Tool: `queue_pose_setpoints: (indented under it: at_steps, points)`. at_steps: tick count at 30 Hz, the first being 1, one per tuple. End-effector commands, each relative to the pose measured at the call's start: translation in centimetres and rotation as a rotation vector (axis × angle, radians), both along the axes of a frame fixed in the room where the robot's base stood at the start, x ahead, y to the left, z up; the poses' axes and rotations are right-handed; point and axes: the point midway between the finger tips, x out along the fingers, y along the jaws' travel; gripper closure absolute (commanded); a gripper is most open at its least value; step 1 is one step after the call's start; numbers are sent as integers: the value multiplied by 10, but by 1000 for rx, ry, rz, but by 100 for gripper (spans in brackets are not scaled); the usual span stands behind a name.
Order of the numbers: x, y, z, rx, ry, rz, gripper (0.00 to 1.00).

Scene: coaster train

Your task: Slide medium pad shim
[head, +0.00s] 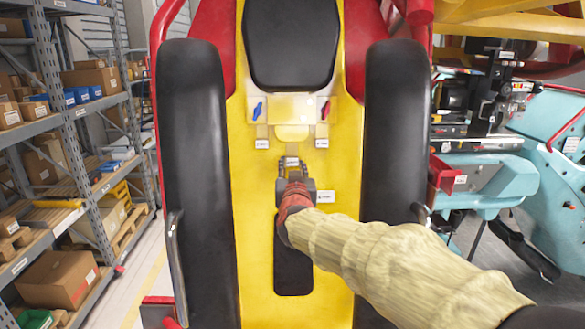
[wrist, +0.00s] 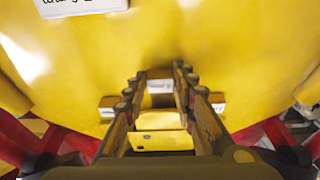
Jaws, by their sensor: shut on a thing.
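My gripper (head: 291,164) is over the yellow seat back, below a pale bracket plate (head: 292,109). In the wrist view its two fingers (wrist: 159,84) close on a small pale piece with a white label (wrist: 160,87). It may be the medium pad shim, but the label is too small to read. The fingers hide most of the piece. A yellow block with small dark dots (wrist: 160,141) shows between the fingers, nearer the wrist. I cannot tell whether the held piece touches the seat back.
Black padded restraints stand left (head: 195,180) and right (head: 395,150) of the seat back. A blue clip (head: 258,109) and a red clip (head: 326,109) sit on the bracket. A black headrest (head: 291,42) is above. Shelving with boxes (head: 68,283) stands left.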

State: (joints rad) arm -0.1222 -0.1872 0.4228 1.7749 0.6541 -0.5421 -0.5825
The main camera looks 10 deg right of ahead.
Motion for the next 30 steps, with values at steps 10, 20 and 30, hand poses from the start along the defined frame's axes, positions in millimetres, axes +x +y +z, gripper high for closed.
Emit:
queue_pose_setpoints:
  at_steps: [10, 20, 30]
  points:
    - [0, 0, -5, 1, 8, 1, 55]
    - [-2, 1, -3, 0, 6, 1, 55]
    - [-52, 11, -2, 3, 4, 3, 55]
